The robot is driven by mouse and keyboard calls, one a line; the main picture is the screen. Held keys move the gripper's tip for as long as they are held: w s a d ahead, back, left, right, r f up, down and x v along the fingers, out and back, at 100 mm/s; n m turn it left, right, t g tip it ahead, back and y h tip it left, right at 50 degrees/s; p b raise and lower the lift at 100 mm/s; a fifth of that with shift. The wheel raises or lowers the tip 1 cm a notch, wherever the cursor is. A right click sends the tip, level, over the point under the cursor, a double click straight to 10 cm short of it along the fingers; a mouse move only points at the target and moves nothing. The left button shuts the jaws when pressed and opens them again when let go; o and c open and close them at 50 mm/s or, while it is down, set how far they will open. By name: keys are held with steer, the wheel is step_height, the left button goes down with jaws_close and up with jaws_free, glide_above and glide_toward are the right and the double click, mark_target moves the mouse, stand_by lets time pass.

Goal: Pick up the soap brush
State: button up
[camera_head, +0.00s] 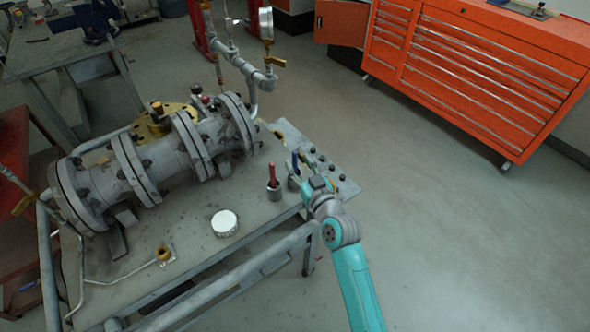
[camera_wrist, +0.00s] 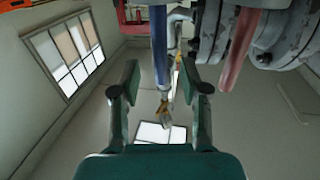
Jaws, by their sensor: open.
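My gripper (camera_head: 304,177) is over the right end of the grey workbench (camera_head: 190,255) in the head view. In the wrist view, my gripper (camera_wrist: 160,78) is open, with one finger on each side of the picture's middle. A blue upright handle (camera_head: 295,161) stands beside my gripper. In the wrist view the blue handle (camera_wrist: 158,45) appears in line with the gap between the fingers, not gripped. A red handle (camera_head: 273,175) stands in a small grey cup (camera_head: 273,192) to the left, and the red handle (camera_wrist: 240,45) also shows in the wrist view. I cannot tell which is the soap brush; any bristles are hidden.
A large flanged valve and pipe assembly (camera_head: 150,160) fills the bench's left and back. A round white-topped can (camera_head: 224,223) sits near the front. A plate with dark knobs (camera_head: 340,178) lies at right. Open floor (camera_head: 450,230) separates the bench from an orange cabinet (camera_head: 480,65).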

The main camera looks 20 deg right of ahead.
mark_target(296, 159)
steer(key=shift+w+a, duration=0.2)
steer(key=shift+w, duration=1.4)
jaws_close()
steer(key=shift+r, duration=0.15)
